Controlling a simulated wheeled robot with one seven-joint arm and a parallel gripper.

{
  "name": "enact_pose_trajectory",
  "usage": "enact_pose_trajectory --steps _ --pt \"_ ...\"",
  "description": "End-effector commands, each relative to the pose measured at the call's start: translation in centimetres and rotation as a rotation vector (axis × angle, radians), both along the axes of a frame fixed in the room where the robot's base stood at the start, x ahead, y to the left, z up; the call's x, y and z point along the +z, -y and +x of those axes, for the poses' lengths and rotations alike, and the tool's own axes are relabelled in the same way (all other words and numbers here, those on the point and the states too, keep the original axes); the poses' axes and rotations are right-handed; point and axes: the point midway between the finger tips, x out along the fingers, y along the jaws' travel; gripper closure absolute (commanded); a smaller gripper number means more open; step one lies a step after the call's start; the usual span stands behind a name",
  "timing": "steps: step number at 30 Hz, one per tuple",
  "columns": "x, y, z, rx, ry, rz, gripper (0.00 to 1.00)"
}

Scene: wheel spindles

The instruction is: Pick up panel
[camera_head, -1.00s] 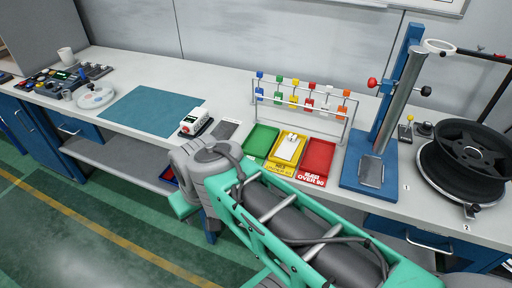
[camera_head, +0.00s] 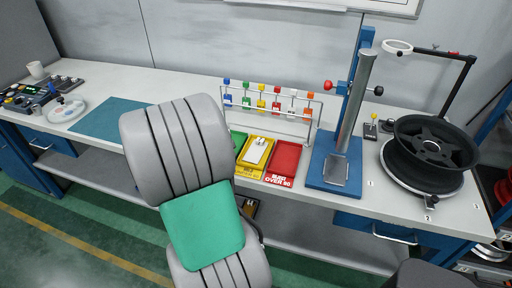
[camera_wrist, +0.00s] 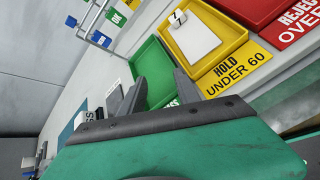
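No object in view is marked as the panel, so I cannot tell which it is. A flat white plate (camera_head: 257,150) lies in the yellow tray (camera_head: 242,169); it also shows in the wrist view (camera_wrist: 197,38). A box with several coloured buttons (camera_head: 25,98) stands at the bench's far left. My gripper (camera_wrist: 161,77) is open in the wrist view, its two grey fingers apart over the green tray (camera_wrist: 150,52), with nothing seen between them. In the head view my arm hides the gripper and part of the green tray (camera_head: 238,141).
A red tray (camera_head: 285,161) lies right of the yellow one. A rack with coloured tags (camera_head: 268,105) stands behind the trays. A blue stand (camera_head: 324,173) with a tall metal post and a black wheel (camera_head: 428,148) are to the right. A teal mat (camera_head: 105,117) lies left.

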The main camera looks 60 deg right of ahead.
Motion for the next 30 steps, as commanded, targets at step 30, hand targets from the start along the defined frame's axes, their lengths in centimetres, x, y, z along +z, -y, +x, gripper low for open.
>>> enact_pose_trajectory --steps 30 --pt "-3.5 14.2 -5.7 0.154 -0.495 -0.263 0.62"
